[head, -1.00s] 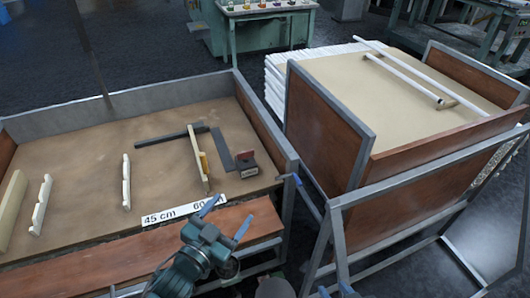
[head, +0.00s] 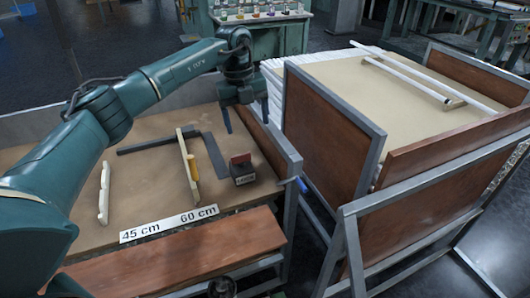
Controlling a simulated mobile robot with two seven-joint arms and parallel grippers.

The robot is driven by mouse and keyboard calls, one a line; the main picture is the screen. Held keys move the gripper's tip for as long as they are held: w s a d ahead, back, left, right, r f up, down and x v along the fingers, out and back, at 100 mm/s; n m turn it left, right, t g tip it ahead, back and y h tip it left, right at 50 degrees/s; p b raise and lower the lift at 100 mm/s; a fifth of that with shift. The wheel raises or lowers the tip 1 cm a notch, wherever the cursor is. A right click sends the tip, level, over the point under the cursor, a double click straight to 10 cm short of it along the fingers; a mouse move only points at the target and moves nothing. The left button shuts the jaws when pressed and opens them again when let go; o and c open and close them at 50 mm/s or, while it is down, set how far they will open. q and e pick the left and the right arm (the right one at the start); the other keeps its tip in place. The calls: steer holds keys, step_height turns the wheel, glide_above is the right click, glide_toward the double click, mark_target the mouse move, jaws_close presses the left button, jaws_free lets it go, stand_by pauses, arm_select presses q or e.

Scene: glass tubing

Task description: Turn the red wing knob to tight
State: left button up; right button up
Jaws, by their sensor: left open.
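A small reddish piece (head: 241,160), which looks like the red wing knob, stands on a dark block (head: 243,179) with a pale label. It is on the right part of the left table; its exact shape and turn are too small to read. My left gripper (head: 246,114) points down with its two dark fingers apart and nothing between them. It appears above and behind the block, clear of it. My left arm comes in from the left and hides the table's left part. My right gripper cannot be made out.
A white strip (head: 170,223) marked 45 cm and 60 cm lies in front. The table's raised rim (head: 283,150) is close on the right.

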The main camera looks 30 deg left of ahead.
mark_target(241, 155)
arm_select(q)
steer(key=shift+n+y, duration=0.4)
steer(key=shift+y, duration=0.2)
steer(key=a+f, duration=0.1)
steer(key=f, duration=0.3)
steer(key=a+f, duration=0.1)
steer(key=f, duration=0.6)
steer(key=shift+w+a+f, duration=0.1)
steer(key=shift+a+f, duration=0.2)
steer(key=shift+a, duration=0.1)
steer(key=shift+c, duration=0.2)
steer(key=c, duration=0.9)
steer(key=shift+r, duration=0.1)
steer(key=shift+c, duration=0.2)
